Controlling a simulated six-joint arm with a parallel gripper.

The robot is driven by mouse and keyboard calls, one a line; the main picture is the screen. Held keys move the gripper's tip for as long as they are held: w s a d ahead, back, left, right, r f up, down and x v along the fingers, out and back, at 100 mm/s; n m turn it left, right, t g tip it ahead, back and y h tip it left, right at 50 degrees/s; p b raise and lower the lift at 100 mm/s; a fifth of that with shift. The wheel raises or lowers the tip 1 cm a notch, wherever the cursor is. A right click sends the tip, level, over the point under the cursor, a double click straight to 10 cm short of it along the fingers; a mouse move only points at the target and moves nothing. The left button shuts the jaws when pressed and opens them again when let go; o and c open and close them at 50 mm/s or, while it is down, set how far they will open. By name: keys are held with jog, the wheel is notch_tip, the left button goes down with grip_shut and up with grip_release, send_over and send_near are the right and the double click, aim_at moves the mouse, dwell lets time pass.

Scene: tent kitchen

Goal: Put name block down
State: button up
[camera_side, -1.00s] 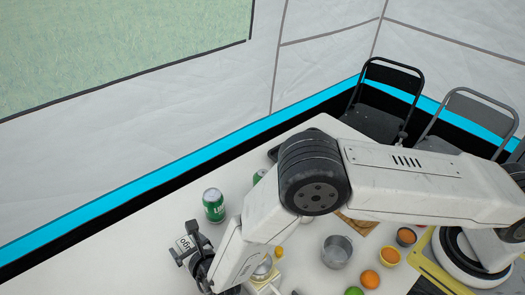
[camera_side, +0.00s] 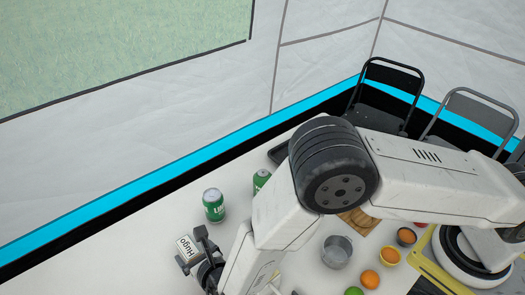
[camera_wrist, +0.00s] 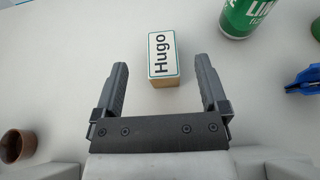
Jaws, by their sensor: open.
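The name block (camera_wrist: 164,58), a small white and wooden block marked "Hugo", lies on the white table with its label facing up. In the wrist view it sits just beyond my gripper (camera_wrist: 160,85), between the lines of the two fingers, with clear gaps on both sides. My gripper is open and holds nothing. In the side view the name block (camera_side: 187,248) is at the lower left, beside my gripper (camera_side: 192,250), which partly overlaps it.
A green can (camera_side: 213,205) stands behind the block, and a second green can (camera_side: 261,180) is partly behind my arm. A metal pot (camera_side: 337,251), oranges (camera_side: 370,280) and small bowls are to the right. A brown cup (camera_wrist: 18,145) is at left in the wrist view.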

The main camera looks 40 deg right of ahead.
jog(key=v, duration=0.7)
